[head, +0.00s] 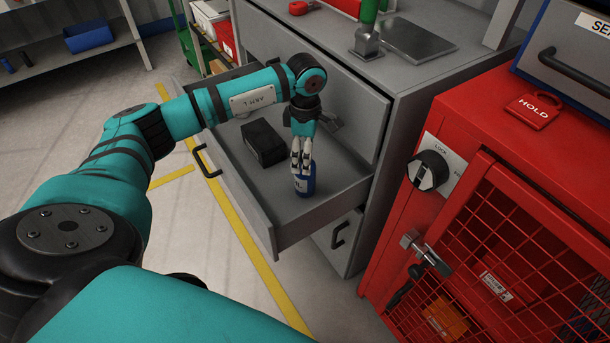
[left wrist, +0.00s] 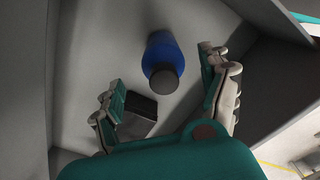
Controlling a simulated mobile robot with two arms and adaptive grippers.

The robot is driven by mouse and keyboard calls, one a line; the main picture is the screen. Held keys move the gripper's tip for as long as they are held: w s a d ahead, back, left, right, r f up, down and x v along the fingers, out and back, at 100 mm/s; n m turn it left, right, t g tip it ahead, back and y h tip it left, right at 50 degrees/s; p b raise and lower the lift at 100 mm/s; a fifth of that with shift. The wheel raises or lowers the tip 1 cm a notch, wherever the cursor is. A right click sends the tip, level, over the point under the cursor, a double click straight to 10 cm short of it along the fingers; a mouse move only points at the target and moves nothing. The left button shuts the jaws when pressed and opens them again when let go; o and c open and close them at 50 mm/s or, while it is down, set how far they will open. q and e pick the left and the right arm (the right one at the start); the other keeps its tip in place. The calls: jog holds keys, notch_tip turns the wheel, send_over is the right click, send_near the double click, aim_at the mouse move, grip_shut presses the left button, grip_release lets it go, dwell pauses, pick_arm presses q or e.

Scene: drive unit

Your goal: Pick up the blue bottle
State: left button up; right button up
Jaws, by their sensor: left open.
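The blue bottle (head: 306,184) stands in the open grey drawer (head: 232,194), near its front right part. Its upper part is hidden behind my left gripper (head: 301,158) in the head view. In the left wrist view, the blue bottle (left wrist: 160,52) shows its dark cap toward the camera. The fingers of my left gripper (left wrist: 163,72) are spread apart, one on each side of the bottle in the picture. I cannot tell whether either finger touches it. My right gripper is not in view.
A black box (head: 264,142) lies in the drawer left of the bottle. The drawer's walls surround both. A red cabinet (head: 398,243) with a mesh door stands close on the right. A metal plate (head: 420,40) lies on the grey cabinet top. Floor at left is clear.

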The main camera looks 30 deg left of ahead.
pick_arm(q)
jog(key=f, duration=0.5)
jog(key=shift+s+f+b, duration=0.2)
jog(key=shift+b, duration=0.2)
jog(key=shift+r, duration=0.1)
jog(key=c, duration=1.5)
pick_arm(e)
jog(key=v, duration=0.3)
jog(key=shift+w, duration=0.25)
